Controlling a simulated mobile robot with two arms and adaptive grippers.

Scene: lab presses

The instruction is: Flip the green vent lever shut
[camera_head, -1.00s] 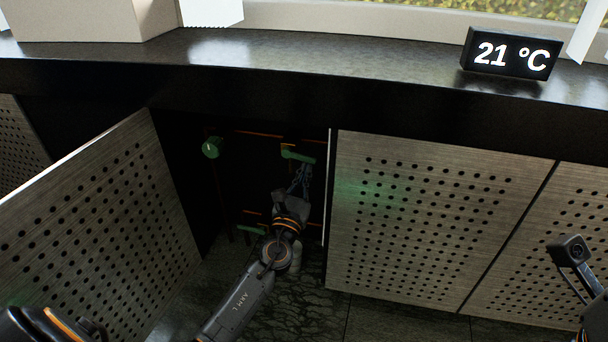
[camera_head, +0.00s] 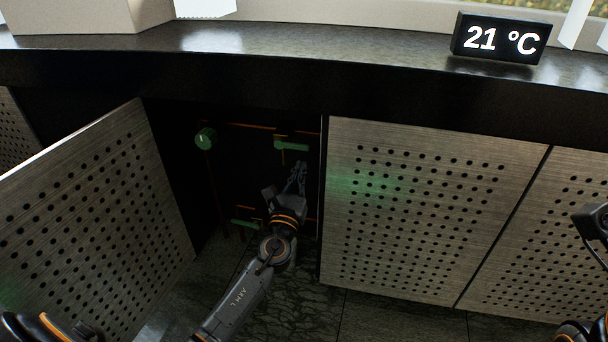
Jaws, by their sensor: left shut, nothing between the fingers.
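A green lever (camera_head: 291,145) sits at the upper right inside the dark open cabinet, its handle lying about level. A second green lever (camera_head: 245,223) is lower down, partly hidden behind my left arm. I cannot tell from markings which one is the vent lever. My left gripper (camera_head: 299,168) is inside the cabinet, shut and empty, just below the upper lever's right end. Contact between them cannot be made out. My right gripper is not in view; only parts of my right arm show at the right edge.
A round green knob (camera_head: 205,138) is at the cabinet's upper left. A perforated door (camera_head: 100,215) stands open on the left, and a closed perforated panel (camera_head: 425,215) borders the opening on the right. The dark countertop (camera_head: 330,65) overhangs above, carrying a temperature display (camera_head: 500,39).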

